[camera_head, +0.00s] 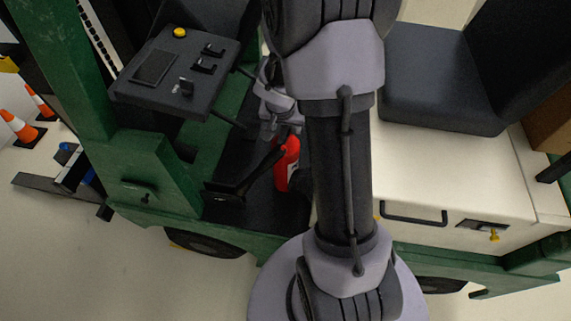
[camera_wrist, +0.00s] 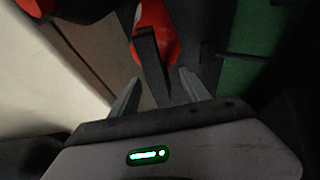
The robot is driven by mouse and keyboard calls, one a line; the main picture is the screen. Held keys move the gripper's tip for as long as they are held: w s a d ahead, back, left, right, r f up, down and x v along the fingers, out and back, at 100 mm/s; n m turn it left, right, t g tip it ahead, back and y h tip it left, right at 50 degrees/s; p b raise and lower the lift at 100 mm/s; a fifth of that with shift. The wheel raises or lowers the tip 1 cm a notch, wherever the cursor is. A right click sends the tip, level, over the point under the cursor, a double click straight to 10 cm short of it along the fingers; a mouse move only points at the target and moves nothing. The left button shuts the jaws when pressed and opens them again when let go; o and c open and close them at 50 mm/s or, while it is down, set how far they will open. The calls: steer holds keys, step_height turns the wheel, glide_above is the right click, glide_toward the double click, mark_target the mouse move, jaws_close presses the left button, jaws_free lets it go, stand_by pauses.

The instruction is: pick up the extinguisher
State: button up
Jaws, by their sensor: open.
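The red extinguisher (camera_head: 286,162) stands in the dark footwell of the green cart, partly hidden behind my arm. In the wrist view its red body (camera_wrist: 153,30) is at the top middle, just beyond the fingertips, with a dark upright bar in front of it. My gripper (camera_wrist: 158,85) is open, its two fingers pointing toward the extinguisher, one on each side of the dark bar. In the head view my gripper is just above the extinguisher and mostly hidden by my arm. I cannot tell whether a finger touches anything.
A dark pedal (camera_head: 232,190) is left of the extinguisher. The control panel (camera_head: 172,72) is at the upper left, the dark seat (camera_head: 436,82) on a cream box (camera_head: 450,185) at the right. A green post (camera_head: 75,75) stands at the left. Traffic cones (camera_head: 18,127) are farther left.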

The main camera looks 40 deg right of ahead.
steer(key=shift+r, duration=0.1)
jaws_close()
stand_by(1.2)
